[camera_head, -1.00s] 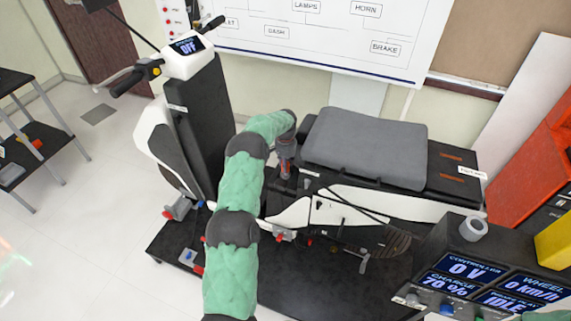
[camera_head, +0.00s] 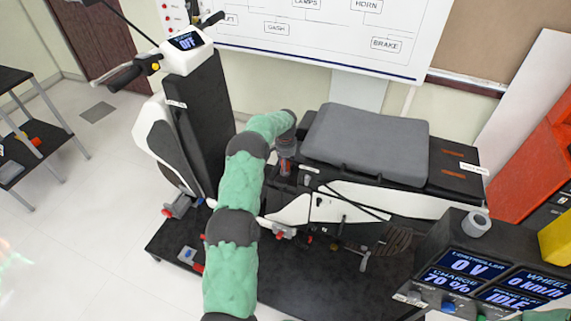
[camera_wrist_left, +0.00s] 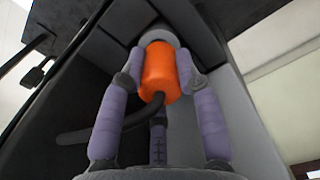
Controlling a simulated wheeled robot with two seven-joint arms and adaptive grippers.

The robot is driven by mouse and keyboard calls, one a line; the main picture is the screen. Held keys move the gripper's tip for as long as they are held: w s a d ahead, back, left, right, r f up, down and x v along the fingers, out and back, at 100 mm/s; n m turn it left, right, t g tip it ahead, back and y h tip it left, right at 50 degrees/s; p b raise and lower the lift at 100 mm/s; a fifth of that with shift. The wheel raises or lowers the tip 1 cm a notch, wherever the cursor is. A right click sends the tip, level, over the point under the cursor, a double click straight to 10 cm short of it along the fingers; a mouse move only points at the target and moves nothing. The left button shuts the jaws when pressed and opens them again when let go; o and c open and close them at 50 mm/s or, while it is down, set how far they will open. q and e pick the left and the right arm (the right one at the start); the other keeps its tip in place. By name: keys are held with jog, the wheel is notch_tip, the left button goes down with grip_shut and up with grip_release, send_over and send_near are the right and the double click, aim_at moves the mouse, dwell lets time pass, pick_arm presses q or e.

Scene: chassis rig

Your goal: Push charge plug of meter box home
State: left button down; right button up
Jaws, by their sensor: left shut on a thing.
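An orange charge plug (camera_wrist_left: 159,72) with a dark cable trailing from its near end is between the fingers of my left gripper (camera_wrist_left: 159,78) in the left wrist view. The fingers are shut on its sides. The plug's far end meets a round grey socket collar (camera_wrist_left: 158,39); I cannot tell how deep it sits. In the head view my left gripper (camera_head: 286,167) points down beside the scooter's seat, mostly hidden by the arm. The meter box (camera_head: 462,258) stands at the lower right, its displays reading 0 V, 70 %, 0 km/h and IDLE. My right gripper is out of view.
The scooter's grey seat (camera_head: 366,146) is right of my left gripper, and its black front column (camera_head: 200,125) is to the left. The black base (camera_head: 310,285) lies below. A red cabinet (camera_head: 535,165) stands at the right. A whiteboard (camera_head: 310,35) is behind.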

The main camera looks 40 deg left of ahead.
pick_arm(q)
jog(key=c, duration=0.9)
grip_release()
jog(key=shift+s+d+f, duration=0.1)
jog(key=shift+f, duration=0.05)
jog(key=shift+o, duration=0.4)
jog(key=shift+f, duration=0.1)
jog(key=shift+s, duration=0.1)
notch_tip(320, 180, up, 12)
jog(key=shift+r, duration=0.25)
